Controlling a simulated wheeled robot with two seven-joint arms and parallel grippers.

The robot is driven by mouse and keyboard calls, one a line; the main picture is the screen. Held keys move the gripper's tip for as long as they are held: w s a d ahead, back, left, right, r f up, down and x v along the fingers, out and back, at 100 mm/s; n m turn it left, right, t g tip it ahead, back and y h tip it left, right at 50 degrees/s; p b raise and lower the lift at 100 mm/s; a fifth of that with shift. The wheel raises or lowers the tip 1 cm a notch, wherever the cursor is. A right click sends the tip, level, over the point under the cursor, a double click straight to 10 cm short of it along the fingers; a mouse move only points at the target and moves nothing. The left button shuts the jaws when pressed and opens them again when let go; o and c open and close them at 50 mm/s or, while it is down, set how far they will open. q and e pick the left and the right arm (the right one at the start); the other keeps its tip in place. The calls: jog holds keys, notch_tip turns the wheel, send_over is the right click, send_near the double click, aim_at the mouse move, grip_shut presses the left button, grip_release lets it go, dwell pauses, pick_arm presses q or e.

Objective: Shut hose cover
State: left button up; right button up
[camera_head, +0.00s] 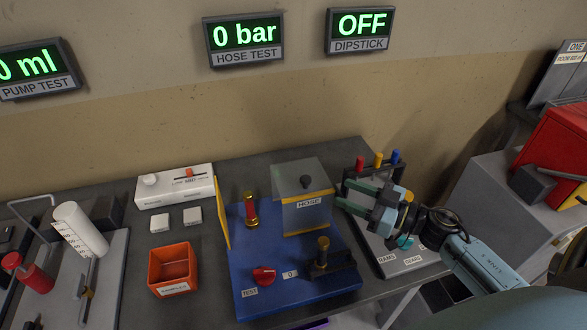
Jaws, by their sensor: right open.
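The hose station has a blue base (325,275) on the bench. I cannot tell whether this cover is fully shut. A thin yellow panel (222,212) stands upright along the base's left edge. My right gripper (344,193) is open and empty, its green fingers pointing left, just right of the HOSE cover. Contact between them cannot be made out. My left gripper is out of view.
A red-and-brass fitting (251,211), a red knob (263,276) and a brass-topped post (323,250) stand on the base. An orange bin (172,269) is to the left. A rack with coloured-topped tools (378,160) stands behind my right gripper. The hose display (244,39) reads 0 bar.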

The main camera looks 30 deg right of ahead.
aim_at(298, 185)
jog(key=p+x, duration=0.1)
jog(key=x, duration=1.2)
jog(key=shift+a, duration=0.2)
grip_shut()
